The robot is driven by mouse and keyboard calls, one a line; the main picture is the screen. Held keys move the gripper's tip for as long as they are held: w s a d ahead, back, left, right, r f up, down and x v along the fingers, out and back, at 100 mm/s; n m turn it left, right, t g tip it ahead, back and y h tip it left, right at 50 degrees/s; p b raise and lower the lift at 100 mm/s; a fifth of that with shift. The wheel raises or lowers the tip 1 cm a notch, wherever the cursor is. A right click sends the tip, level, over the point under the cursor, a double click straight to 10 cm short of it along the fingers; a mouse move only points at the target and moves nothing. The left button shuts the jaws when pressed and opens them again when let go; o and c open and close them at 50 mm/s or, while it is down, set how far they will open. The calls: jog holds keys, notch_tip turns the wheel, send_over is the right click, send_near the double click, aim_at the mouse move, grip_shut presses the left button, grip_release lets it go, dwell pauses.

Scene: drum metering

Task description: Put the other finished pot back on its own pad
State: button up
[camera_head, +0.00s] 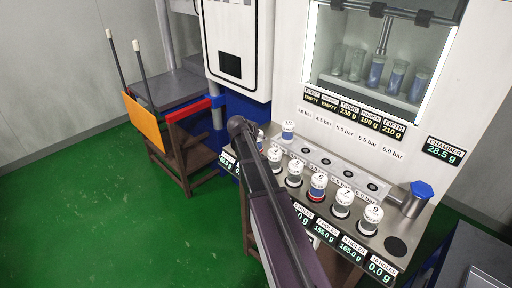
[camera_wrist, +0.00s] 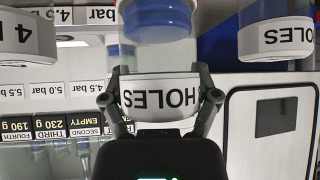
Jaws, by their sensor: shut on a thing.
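In the wrist view my gripper (camera_wrist: 161,98) is shut around a white-topped pot (camera_wrist: 160,94) whose label reads HOLES upside down. In the head view my arm hides the gripper, so I cannot tell which pot it holds there. A front row of white-capped pots stands on the metal bench, including pots marked 5 (camera_head: 295,169), 6 (camera_head: 318,181), 7 (camera_head: 343,197) and 9 (camera_head: 371,214). A bare dark pad (camera_head: 396,246) lies at the right end, near a 0.0 g display (camera_head: 382,268).
A blue-capped metal vessel (camera_head: 416,195) stands at the right. Neighbouring pots (camera_wrist: 275,38) flank the held one in the wrist view. A wooden stand (camera_head: 180,150) is at left.

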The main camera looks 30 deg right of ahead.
aim_at(258, 143)
dwell(0.3)
jog(key=shift+f+b, duration=1.85)
jog(key=shift+f, duration=0.05)
jog(key=shift+f, duration=0.1)
jog(key=o, duration=1.2)
jog(key=shift+c, duration=0.2)
jog(key=shift+p+v, duration=0.7)
jog(key=shift+v, duration=0.3)
jog(key=p+v, duration=0.6)
jog(key=v, duration=0.4)
jog(key=shift+p, duration=0.4)
